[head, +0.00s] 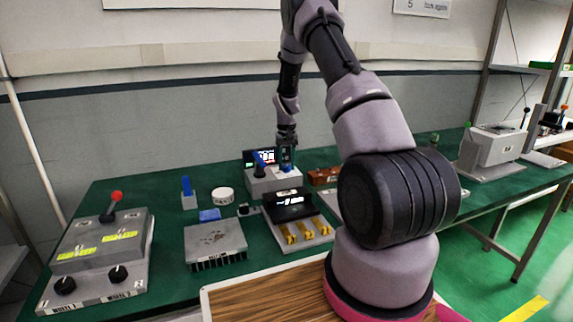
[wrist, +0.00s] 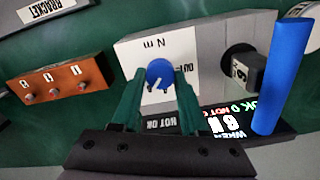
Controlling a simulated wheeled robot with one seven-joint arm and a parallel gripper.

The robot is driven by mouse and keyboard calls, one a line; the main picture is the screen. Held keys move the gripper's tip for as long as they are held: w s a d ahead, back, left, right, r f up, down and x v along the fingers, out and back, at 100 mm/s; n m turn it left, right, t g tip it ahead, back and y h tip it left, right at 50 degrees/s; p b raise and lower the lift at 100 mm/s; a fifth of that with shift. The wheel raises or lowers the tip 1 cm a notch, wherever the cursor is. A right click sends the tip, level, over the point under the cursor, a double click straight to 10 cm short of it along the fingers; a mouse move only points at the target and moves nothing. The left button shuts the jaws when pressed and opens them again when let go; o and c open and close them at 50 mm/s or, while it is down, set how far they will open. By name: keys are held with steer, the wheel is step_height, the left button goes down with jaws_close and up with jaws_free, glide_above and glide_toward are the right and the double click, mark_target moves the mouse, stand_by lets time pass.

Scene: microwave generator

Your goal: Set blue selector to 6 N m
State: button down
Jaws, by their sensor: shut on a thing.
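The blue selector (wrist: 160,72) is a round knob with a white pointer mark on a light grey box (wrist: 127,52) labelled "N m". My gripper (wrist: 160,77) is shut on the selector, one green finger on each side. The selector appears upside down in the wrist view, and its scale is partly hidden by the fingers.
A blue bar (wrist: 283,70) rises beside the selector, near a dark round fitting (wrist: 240,68). A brown block with several switches (wrist: 58,84) lies to the left in the wrist view. A black-screened device (head: 290,205) stands in front of the box.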

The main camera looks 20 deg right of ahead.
mark_target(286, 166)
stand_by(0.5)
steer(key=shift+c, duration=2.1)
jaws_free()
step_height(286, 166, up, 11)
